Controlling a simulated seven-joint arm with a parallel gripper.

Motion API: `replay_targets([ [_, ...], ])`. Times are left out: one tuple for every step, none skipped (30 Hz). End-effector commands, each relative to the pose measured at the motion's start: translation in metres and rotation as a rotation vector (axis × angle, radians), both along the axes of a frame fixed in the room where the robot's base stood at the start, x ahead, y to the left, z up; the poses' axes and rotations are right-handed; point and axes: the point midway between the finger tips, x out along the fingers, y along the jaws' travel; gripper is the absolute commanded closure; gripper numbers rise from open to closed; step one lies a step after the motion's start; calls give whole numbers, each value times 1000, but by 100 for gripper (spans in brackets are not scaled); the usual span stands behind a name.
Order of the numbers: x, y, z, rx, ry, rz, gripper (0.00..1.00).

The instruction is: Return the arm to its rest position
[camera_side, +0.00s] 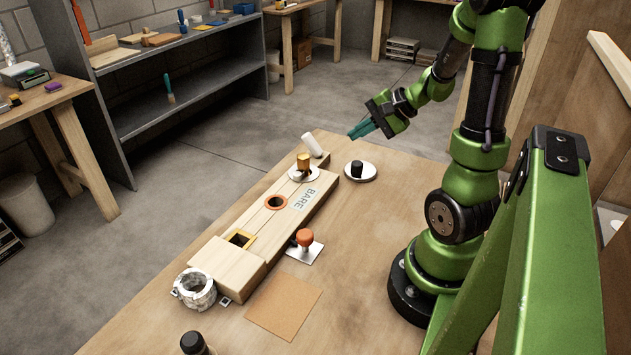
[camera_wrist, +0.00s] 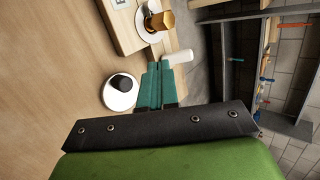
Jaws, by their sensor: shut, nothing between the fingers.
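My gripper (camera_side: 362,130) is at the far end of the workbench (camera_side: 375,240), above its surface, with its teal fingers pointing left. In the wrist view the two teal fingers (camera_wrist: 154,84) lie together, shut and empty. A white disc with a black knob (camera_side: 360,171) sits on the bench below and near the gripper; it also shows in the wrist view (camera_wrist: 121,92). A wooden block marked BARE (camera_side: 290,208) lies along the bench. It bears a white disc with a gold knob (camera_side: 304,166) at its far end and has an orange-ringed hole and a yellow-framed square opening.
A white cylinder (camera_side: 313,146) leans by the block's far end. An orange knob on a plate (camera_side: 305,240), a brown square (camera_side: 284,306), a white ring-shaped part (camera_side: 194,289) and a dark-capped object (camera_side: 194,343) are on the bench. A grey shelf (camera_side: 180,75) stands behind, across open floor.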

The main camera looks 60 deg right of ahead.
Motion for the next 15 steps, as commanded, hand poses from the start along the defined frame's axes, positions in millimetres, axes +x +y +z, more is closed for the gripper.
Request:
replay_targets([
  [6, 27, 7, -4, 30, 85, 100],
  [8, 42, 10, -12, 53, 135, 100],
  [10, 62, 15, -33, 83, 205, 100],
  [10, 78, 19, -56, 103, 258, 100],
  [10, 92, 23, -84, 122, 310, 100],
  [9, 111, 29, -133, 143, 381, 100],
  [8, 124, 34, -175, 157, 433, 100],
  [7, 138, 39, -226, 165, 487, 100],
  [4, 154, 46, -299, 171, 555, 100],
  [2, 166, 51, -358, 169, 603, 100],
  [0, 176, 57, -417, 163, 646, 100],
  [-4, 189, 64, -493, 150, 701, 100],
  [-6, 197, 69, -549, 135, 737, 100],
  [-8, 205, 75, -600, 119, 771, 100],
  [-11, 215, 81, -662, 94, 814, 100],
])
